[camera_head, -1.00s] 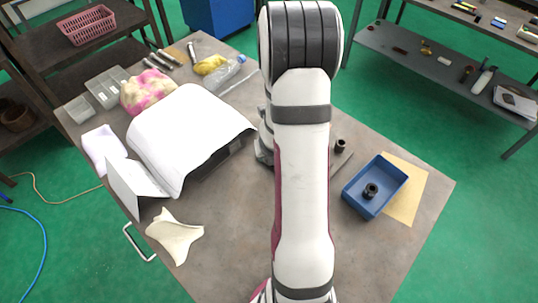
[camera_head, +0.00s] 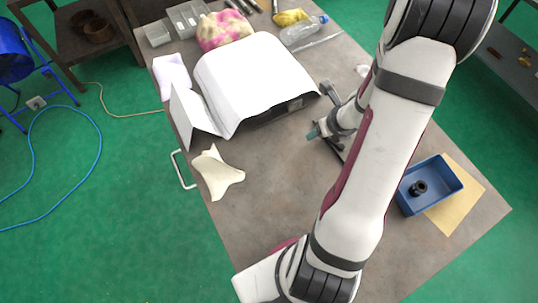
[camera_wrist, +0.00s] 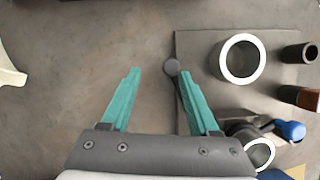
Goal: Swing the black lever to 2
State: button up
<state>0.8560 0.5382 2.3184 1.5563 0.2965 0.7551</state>
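My gripper (camera_wrist: 148,95) has two teal fingers set wide apart, with nothing held between them. In the wrist view a dark lever with a round knob (camera_wrist: 172,67) shows between the fingertips, close to the right one. Its shaft runs down behind the right finger, so I cannot tell whether they touch. The lever lies along the left edge of a grey plate (camera_wrist: 200,42). No number marks are readable. In the head view my gripper (camera_head: 314,133) is small, low over the table, and my arm hides most of the fixture.
On the plate are a white-rimmed ring (camera_wrist: 242,59), a black cylinder (camera_wrist: 299,53), a brown-ended cylinder (camera_wrist: 299,97) and a blue knob (camera_wrist: 291,130). A white curved sheet (camera_head: 250,80) stands left of the gripper. A blue bin (camera_head: 431,184) with a black part lies to the right.

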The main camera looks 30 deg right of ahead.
jog(key=s+n+y, duration=0.1)
jog(key=n, duration=0.1)
jog(key=s+a+n+y, duration=0.1)
jog(key=n, duration=0.2)
jog(key=s+n+y, duration=0.1)
jog(key=n, duration=0.1)
jog(key=shift+s+a+n, duration=0.4)
jog(key=w+v, duration=0.1)
jog(key=v, duration=1.5)
jog(key=a+r+n+g, duration=0.2)
jog(key=a+n, duration=0.6)
jog(key=a, duration=0.3)
jog(key=a+r+n+g, duration=0.2)
jog(key=a+n, duration=0.7)
jog(key=a, duration=0.2)
jog(key=shift+r, duration=0.15)
jog(key=shift+a, duration=0.1)
